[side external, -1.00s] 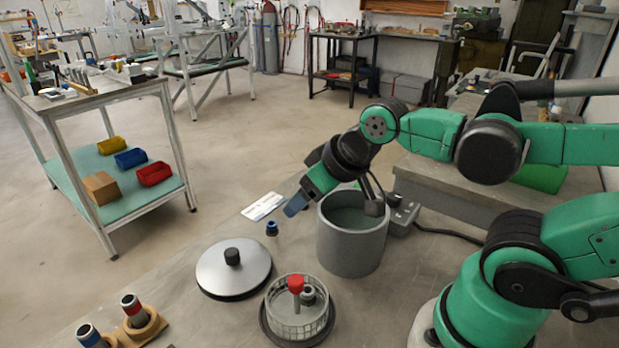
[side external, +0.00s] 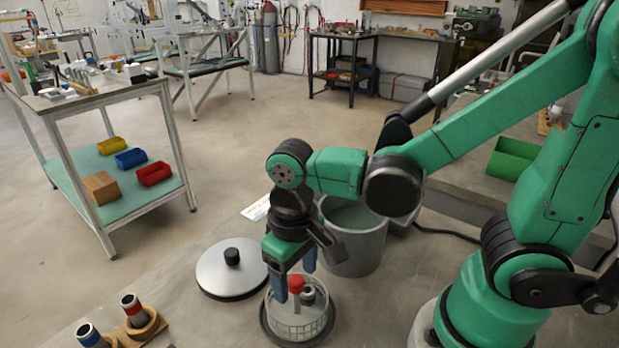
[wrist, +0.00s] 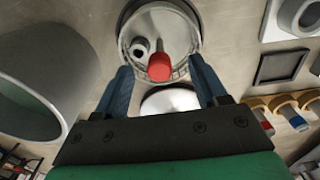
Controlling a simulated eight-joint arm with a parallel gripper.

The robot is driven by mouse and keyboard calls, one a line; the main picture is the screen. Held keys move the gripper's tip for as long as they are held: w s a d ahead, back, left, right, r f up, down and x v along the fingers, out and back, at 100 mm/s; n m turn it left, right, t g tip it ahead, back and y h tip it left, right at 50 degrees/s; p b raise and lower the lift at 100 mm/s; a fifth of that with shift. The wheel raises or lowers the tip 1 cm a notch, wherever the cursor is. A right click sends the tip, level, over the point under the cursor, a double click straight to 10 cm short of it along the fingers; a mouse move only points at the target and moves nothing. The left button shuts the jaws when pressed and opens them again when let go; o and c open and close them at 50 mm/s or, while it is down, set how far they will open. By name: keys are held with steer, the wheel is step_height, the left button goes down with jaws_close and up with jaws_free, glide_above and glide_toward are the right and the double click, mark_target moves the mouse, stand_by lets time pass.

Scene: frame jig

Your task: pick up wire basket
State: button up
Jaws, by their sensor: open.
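The wire basket (side external: 300,326) is a round, pale mesh basket with a red-knobbed post (side external: 296,284) in its middle. A small grey ring-shaped part sits inside beside the post. The basket stands on a dark round base on the bench. My gripper (side external: 295,287) points down above it, open, with a blue finger on either side of the red knob. In the wrist view, the basket (wrist: 165,20) shows at top centre, and the red knob (wrist: 160,67) lies between the open fingers (wrist: 161,62). I see no clear contact between fingers and knob.
A grey pot (side external: 356,245) stands behind the basket. A silver lid (side external: 215,270) with a black knob lies left of it. Red-banded and blue-banded cylinders (side external: 131,309) stand in wooden rings at front left. A dark square tray (wrist: 281,66) shows in the wrist view.

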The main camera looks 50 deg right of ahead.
mark_target(297, 297)
steer(key=shift+f, duration=1.65)
jaws_close()
